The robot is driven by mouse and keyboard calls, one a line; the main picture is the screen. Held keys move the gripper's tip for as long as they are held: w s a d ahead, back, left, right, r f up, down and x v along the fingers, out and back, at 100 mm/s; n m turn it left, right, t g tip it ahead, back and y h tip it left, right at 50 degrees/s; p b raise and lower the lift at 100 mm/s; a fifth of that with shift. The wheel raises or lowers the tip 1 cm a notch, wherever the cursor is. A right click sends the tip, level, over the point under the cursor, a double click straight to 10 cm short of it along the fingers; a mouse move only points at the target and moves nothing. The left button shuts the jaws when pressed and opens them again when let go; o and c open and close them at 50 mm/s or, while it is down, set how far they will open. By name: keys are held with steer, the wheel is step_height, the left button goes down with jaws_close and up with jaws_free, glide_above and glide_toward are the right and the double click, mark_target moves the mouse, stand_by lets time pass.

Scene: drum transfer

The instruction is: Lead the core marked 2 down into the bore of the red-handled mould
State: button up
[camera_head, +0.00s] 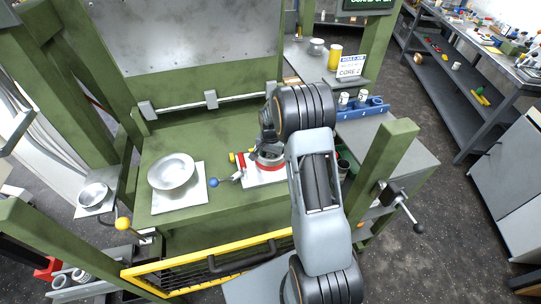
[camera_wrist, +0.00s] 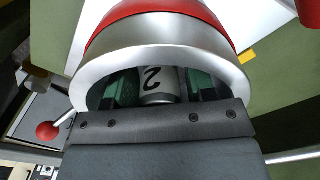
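The red-handled mould (camera_head: 269,164) sits on a white plate on the green press bed, a red band around its silver body. In the wrist view its silver rim (camera_wrist: 88,84) and red band (camera_wrist: 165,14) curve around the opening, with a red knob (camera_wrist: 47,131) at the left. The core marked 2 (camera_wrist: 153,77) is a light grey cylinder, its digit upside down in the wrist view. My gripper (camera_wrist: 160,90) has its green-padded fingers on either side of the core, shut on it, over the mould opening. The core's lower end and its depth in the bore are hidden.
A second silver mould (camera_head: 172,172) with a blue knob stands on a white plate to the left. A blue rack (camera_head: 362,109) with light cores is at the right, below a "CORE 2" sign (camera_head: 350,68). A green post (camera_head: 383,160) and yellow gate (camera_head: 207,267) bound the bed.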

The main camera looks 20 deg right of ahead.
steer(key=shift+o, duration=1.2)
step_height(320, 180, up, 14)
steer(key=b, duration=0.1)
steer(key=shift+f, duration=0.15)
